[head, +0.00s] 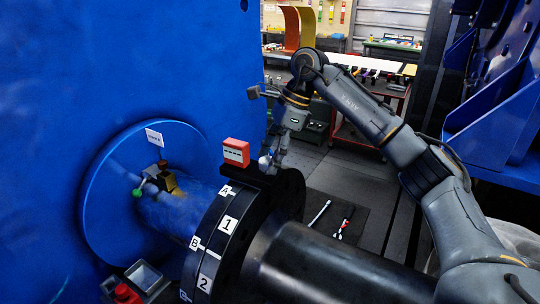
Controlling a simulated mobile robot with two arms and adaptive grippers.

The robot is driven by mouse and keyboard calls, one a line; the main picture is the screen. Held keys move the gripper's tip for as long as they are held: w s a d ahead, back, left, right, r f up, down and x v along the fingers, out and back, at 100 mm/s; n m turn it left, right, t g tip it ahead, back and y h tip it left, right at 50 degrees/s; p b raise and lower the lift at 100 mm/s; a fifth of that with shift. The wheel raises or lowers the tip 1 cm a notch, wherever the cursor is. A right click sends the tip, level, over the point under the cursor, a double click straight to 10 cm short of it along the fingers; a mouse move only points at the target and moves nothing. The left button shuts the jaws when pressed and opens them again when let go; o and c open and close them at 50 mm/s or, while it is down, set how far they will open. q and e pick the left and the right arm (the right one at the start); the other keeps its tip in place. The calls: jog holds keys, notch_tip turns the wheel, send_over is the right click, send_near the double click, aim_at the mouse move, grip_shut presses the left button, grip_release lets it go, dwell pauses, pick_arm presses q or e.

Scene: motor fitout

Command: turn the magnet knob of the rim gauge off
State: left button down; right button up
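A red box with a small display (236,152), which looks like the gauge, sits on top of the black coupling rim (289,194). My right gripper (270,164) points down just right of this box, at the top of the rim. Its fingertips are small and dark here, and I cannot tell whether they are open or touch anything. The magnet knob cannot be made out; the gripper may hide it. My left gripper is not in view.
A brass-coloured block with a green knob (137,192) sits on the shaft by the blue housing (80,70). A grey tray (144,275) and a red knob (125,293) are at the bottom left. Tools (343,222) lie on a floor mat. A thick black shaft (330,265) runs right.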

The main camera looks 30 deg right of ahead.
jog(key=v, duration=1.2)
jog(key=shift+f, duration=0.1)
dwell(0.4)
